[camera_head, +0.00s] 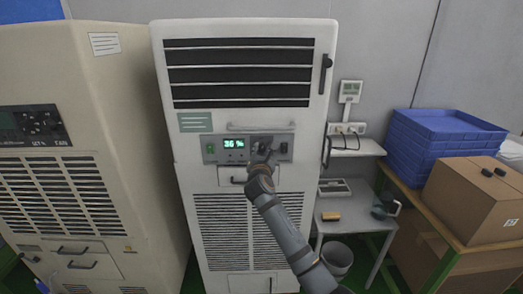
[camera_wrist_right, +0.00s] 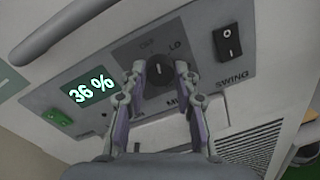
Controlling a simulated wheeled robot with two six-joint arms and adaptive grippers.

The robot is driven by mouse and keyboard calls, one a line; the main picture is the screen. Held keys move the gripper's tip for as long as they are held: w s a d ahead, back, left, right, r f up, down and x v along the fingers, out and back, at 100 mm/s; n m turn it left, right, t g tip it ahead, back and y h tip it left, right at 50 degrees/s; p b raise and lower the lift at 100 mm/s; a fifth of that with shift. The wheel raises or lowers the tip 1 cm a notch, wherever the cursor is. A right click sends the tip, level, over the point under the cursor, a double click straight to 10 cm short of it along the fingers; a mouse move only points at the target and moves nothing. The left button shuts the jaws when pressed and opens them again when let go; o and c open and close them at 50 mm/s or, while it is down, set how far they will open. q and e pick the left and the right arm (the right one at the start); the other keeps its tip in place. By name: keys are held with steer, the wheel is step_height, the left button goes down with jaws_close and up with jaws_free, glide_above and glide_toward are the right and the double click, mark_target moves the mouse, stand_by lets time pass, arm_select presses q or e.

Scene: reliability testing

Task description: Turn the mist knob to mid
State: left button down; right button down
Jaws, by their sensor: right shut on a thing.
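The mist knob (camera_wrist_right: 159,72) is a dark round dial on the grey control panel (camera_wrist_right: 120,62) of the tall white machine (camera_head: 323,60). Labels such as "LO" show around it, partly hidden by my fingers. My right gripper (camera_wrist_right: 160,75) is shut on the knob, one finger on each side. In the head view my right gripper (camera_head: 264,158) reaches the panel from below and covers the knob. The green display (camera_head: 234,143) reads 36 %; it also shows in the right wrist view (camera_wrist_right: 91,89). My left gripper is not in view.
A black rocker switch (camera_wrist_right: 227,41) sits right of the knob, above "SWING", and a green switch (camera_wrist_right: 57,117) sits left. A handle bar (camera_wrist_right: 75,30) juts out above the panel. A beige machine (camera_head: 110,110) stands left; a small table (camera_head: 350,212) and blue crates (camera_head: 440,135) stand right.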

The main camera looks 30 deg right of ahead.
steer(key=m, duration=0.4)
steer(key=shift+m+p, duration=0.3)
steer(key=shift+p, duration=0.1)
steer(key=m, duration=0.2)
steer(key=shift+m, duration=0.3)
steer(key=m, duration=0.2)
steer(key=shift+s+d+f+m+y, duration=0.1)
steer(key=shift+m+y, duration=0.2)
steer(key=shift+y, duration=0.1)
steer(key=m+b, duration=0.2)
steer(key=m, duration=0.3)
steer(key=shift+f+y, duration=0.15)
steer(key=shift+y, duration=0.15)
steer(key=shift+m+b, duration=1.25)
steer(key=shift+m, duration=1.25)
steer(key=c, duration=1)
jaws_free()
